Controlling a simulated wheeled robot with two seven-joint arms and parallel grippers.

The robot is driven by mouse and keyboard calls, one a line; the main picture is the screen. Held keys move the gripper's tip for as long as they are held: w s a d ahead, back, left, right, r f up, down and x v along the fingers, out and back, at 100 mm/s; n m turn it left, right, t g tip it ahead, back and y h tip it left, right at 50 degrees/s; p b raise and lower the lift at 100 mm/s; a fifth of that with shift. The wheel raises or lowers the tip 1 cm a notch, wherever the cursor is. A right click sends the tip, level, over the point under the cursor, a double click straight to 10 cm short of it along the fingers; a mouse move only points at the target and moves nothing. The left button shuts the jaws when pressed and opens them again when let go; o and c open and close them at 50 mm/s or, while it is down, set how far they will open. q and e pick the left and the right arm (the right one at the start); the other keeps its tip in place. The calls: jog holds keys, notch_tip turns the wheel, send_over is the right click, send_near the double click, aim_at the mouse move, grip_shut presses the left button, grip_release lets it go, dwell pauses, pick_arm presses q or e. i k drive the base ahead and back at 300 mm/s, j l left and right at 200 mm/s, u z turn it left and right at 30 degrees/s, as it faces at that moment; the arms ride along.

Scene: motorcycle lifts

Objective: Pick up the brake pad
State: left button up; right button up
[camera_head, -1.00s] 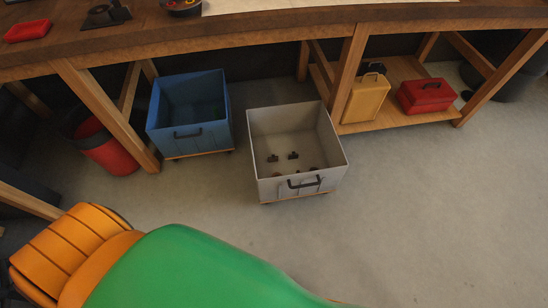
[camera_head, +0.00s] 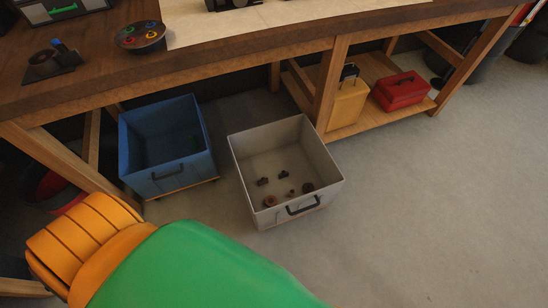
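I cannot tell for certain which item is the brake pad. Small dark parts (camera_head: 284,174) lie on the floor of an open grey bin (camera_head: 258,150). Two of them are black and blocky. Round brownish parts (camera_head: 308,187) lie nearer the bin's front wall. They are too small to identify. Neither of my grippers is in view.
An open blue bin (camera_head: 165,171) stands left of the grey one. The wooden workbench (camera_head: 240,58) runs above and behind both. Floor (camera_head: 440,210) is clear at right.

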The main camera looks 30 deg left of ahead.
aim_at(263, 180)
jog(key=i+j+z, duration=0.1)
jog(key=j+z, duration=0.35)
jog(key=j, duration=0.25)
jog(key=j+z, duration=0.4)
jog(key=j, duration=0.25)
jog(key=k+j+z, duration=0.1)
jog(key=j+z, duration=0.35)
jog(key=j, duration=0.25)
